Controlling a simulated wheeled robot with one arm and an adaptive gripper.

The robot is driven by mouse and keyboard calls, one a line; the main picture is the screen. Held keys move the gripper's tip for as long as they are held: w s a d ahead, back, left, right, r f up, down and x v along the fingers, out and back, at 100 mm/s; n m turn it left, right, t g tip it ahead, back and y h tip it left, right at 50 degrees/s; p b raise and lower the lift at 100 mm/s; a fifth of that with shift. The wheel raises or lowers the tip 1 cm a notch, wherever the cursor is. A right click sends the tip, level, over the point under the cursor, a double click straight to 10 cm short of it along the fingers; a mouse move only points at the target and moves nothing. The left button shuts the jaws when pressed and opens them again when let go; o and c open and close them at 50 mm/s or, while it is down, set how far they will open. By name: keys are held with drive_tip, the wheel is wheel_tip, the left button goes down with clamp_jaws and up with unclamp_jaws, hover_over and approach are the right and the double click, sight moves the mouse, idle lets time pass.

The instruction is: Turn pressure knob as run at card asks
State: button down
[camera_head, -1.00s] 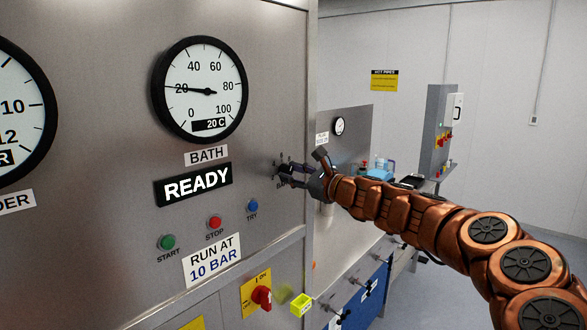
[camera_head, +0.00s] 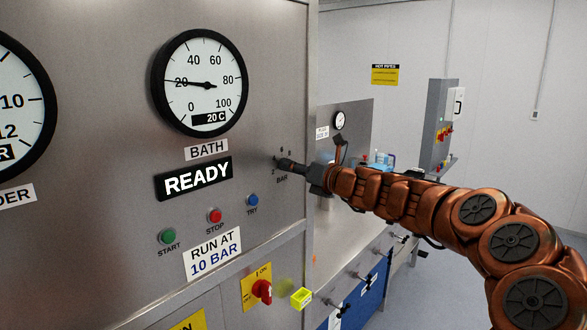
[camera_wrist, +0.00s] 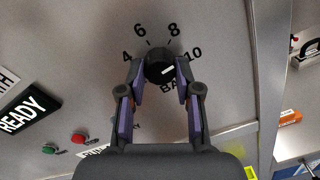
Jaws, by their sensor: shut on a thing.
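The pressure knob (camera_wrist: 158,62) is a round black knob on the steel panel, with the numbers 4, 6, 8 and 10 around it and a BAR label below. A white mark on it points right and slightly up, toward the 10 side. My gripper (camera_wrist: 158,80) is shut on the knob, one finger on each side. The card (camera_head: 212,254) reads RUN AT 10 BAR.
A READY sign (camera_head: 193,180) sits under the bath gauge (camera_head: 201,83), which reads 20 C. The green START (camera_head: 168,236), red STOP (camera_head: 214,215) and blue TRY (camera_head: 253,200) buttons are left of the knob. A red switch (camera_head: 262,290) is lower down.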

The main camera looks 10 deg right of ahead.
drive_tip(key=m, duration=0.5)
idle(0.6)
drive_tip(key=c, duration=0.8)
unclamp_jaws()
drive_tip(key=v, duration=1.2)
drive_tip(key=shift+r, duration=0.15)
drive_tip(key=shift+a, duration=0.1)
